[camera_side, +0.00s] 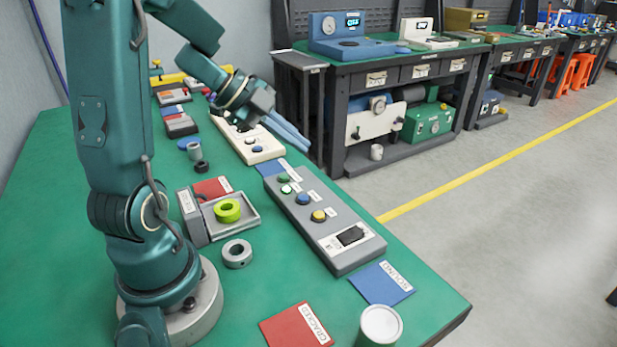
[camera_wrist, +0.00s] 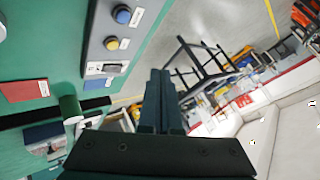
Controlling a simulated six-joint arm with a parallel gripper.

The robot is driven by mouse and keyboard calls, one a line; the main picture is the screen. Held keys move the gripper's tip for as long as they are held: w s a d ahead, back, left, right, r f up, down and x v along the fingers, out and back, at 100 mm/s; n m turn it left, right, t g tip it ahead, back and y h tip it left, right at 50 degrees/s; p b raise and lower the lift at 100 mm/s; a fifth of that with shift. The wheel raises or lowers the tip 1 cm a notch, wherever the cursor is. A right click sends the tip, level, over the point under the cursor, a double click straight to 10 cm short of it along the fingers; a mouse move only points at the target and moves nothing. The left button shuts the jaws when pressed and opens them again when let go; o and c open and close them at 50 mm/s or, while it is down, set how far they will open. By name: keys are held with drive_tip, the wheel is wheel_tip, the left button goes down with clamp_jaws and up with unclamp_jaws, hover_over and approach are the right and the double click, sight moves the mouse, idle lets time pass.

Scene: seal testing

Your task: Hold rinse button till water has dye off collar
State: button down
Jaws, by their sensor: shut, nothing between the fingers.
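My gripper (camera_side: 302,146) is shut and empty, raised in the air near the far end of the grey control box (camera_side: 345,256). It also shows in the wrist view (camera_wrist: 160,76), pointing out past the box. The box has a green button (camera_side: 283,178), a blue button (camera_side: 303,199), a yellow button (camera_side: 318,215) and a black switch (camera_side: 351,235). A small white-green spot (camera_side: 286,189) sits by the green button. The labels are too small to read, so I cannot tell which is rinse. A yellow-green ring (camera_side: 227,210), perhaps the collar, lies in a grey tray (camera_side: 249,224). No water shows.
A bare grey ring (camera_side: 237,254) lies in front of the tray. A red card (camera_side: 296,325), a blue card (camera_side: 381,283) and a white-topped cylinder (camera_side: 379,325) are near the front edge. A cream button box (camera_side: 247,142) stands farther back.

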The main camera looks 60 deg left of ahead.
sight(303, 198)
drive_tip(key=shift+f, duration=4.4)
drive_tip(key=shift+f, duration=0.1)
drive_tip(key=shift+f, duration=0.3)
drive_tip(key=shift+f, duration=0.35)
idle(2.9)
